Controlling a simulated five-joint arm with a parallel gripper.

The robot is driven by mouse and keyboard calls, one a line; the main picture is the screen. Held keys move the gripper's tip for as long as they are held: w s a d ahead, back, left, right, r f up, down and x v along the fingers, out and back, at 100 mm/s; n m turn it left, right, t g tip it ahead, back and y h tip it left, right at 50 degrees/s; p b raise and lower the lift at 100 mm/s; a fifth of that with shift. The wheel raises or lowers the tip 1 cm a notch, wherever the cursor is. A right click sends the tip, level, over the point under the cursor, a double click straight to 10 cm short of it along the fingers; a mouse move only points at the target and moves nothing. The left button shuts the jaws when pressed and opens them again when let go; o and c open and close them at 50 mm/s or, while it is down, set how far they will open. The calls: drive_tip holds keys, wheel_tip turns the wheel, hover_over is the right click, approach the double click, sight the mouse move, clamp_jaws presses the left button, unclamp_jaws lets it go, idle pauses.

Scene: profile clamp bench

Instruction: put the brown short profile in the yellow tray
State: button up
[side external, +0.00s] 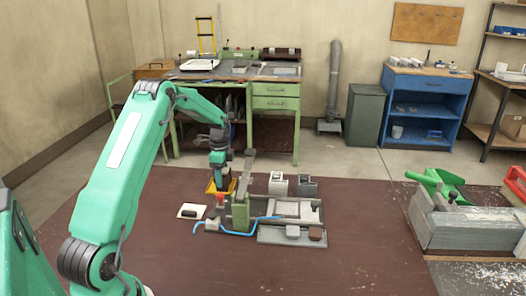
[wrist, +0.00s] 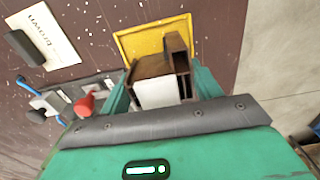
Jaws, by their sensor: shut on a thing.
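The brown short profile (wrist: 177,48) is between my gripper's two teal fingers in the wrist view, with a pale face toward the camera. My gripper (wrist: 162,82) is shut on it. The yellow tray (wrist: 128,42) lies just beyond and under the profile, which hides part of it. In the side external view my gripper (side external: 218,174) points down at the yellow tray (side external: 211,187), behind the clamp. The held profile is hardly visible there. I cannot tell whether it touches the tray floor or hangs just above it.
A grey-green clamp post (side external: 241,205) with a blue bent handle (side external: 228,233) stands close in front of the tray. A white labelled card (side external: 185,211) with a dark piece lies to the left. The bench front is clear.

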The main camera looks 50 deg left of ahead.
drive_tip(key=o, duration=1)
drive_tip(key=shift+f, duration=0.1)
wheel_tip(320, 180, up, 12)
idle(0.4)
idle(0.5)
